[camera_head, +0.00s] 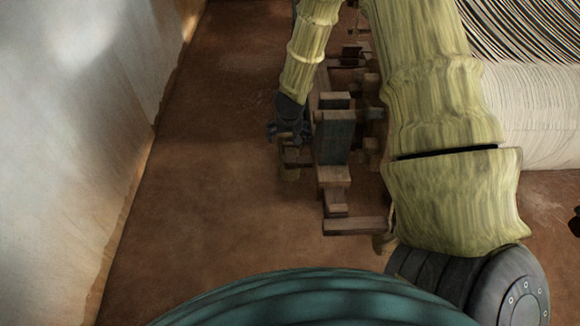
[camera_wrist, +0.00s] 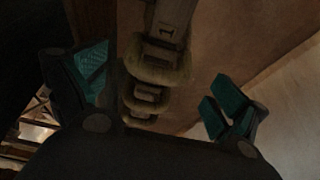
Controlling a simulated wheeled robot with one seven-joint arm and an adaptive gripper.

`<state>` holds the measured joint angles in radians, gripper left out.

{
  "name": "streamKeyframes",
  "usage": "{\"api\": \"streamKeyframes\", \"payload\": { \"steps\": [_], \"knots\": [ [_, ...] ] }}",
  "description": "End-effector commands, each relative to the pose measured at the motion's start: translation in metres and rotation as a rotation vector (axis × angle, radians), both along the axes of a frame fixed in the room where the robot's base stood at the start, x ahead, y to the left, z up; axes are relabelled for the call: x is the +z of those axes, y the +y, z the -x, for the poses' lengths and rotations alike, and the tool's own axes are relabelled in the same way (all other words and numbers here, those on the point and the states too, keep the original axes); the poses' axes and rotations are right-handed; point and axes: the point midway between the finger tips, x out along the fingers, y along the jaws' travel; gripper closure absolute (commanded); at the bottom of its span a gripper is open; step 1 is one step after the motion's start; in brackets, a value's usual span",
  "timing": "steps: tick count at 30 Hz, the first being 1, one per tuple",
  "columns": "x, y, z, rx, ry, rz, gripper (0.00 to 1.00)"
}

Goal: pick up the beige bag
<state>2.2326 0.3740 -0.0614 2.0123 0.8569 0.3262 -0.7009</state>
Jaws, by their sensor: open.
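My gripper (camera_head: 287,132) hangs low beside the dark wooden loom frame, with its fingers pointing down. In the wrist view my gripper (camera_wrist: 160,90) is open, with its teal finger pads wide apart. A dim tan-brown thing with rounded, stacked, strap-like parts (camera_wrist: 158,68) lies between and beyond the fingers, apart from both pads. It may be the beige bag, but the light is too poor to be sure. In the head view a small olive-beige shape (camera_head: 290,172) shows just under my gripper, partly hidden by it.
The wooden loom frame (camera_head: 336,140) with blocks and pegs stands close to the right of my gripper. Pale threads (camera_head: 530,115) stretch at the upper right. A whitish wall (camera_head: 70,150) runs along the left. Bare brown floor (camera_head: 205,190) lies clear between wall and loom.

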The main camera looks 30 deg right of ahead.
Motion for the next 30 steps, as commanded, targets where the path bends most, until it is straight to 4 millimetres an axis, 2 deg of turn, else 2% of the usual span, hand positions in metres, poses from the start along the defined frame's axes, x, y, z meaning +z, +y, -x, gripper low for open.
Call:
{"api": "streamKeyframes", "payload": {
  "steps": [5,18,28,30],
  "knots": [
    [-0.008,-0.002,-0.001,-0.001,0.002,-0.001,0.03],
    [-0.047,-0.011,-0.016,-0.001,0.002,-0.001,0.03],
    [-0.050,-0.011,-0.017,0.000,0.001,-0.001,0.03],
    [-0.050,-0.011,-0.017,0.000,0.001,-0.001,0.15]
  ]
}}
